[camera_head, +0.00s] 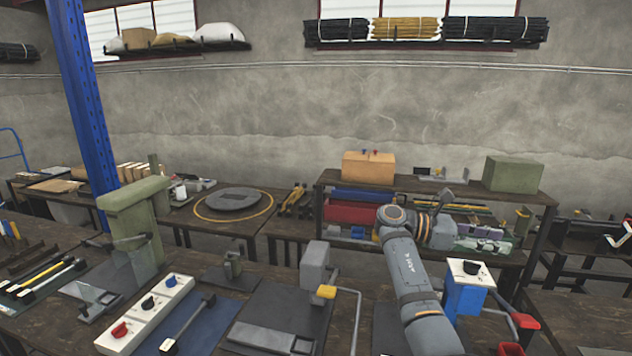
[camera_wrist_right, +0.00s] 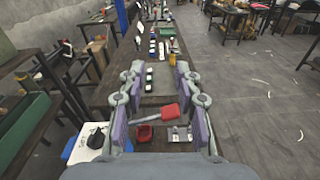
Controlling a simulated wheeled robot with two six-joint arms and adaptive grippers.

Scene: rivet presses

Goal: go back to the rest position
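My right arm comes in from the bottom right in the head view and bends to the right at its raised joint. My right gripper (camera_head: 487,238) shows at its end, in front of the back shelf, with greyish fingers and purple pads. In the right wrist view the gripper (camera_wrist_right: 159,80) has its two fingers spread wide apart, with nothing between the pads. A red handle (camera_wrist_right: 170,110) shows beyond the gap, on the bench below. My left gripper is in neither view.
Below my right arm stands a blue press box with a white top (camera_head: 468,272) and a red-tipped handle (camera_head: 524,321). A grey press (camera_head: 314,265) and a white three-knob panel (camera_head: 146,315) stand to the left. A green press (camera_head: 135,210) rises at left, near a blue post (camera_head: 82,100).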

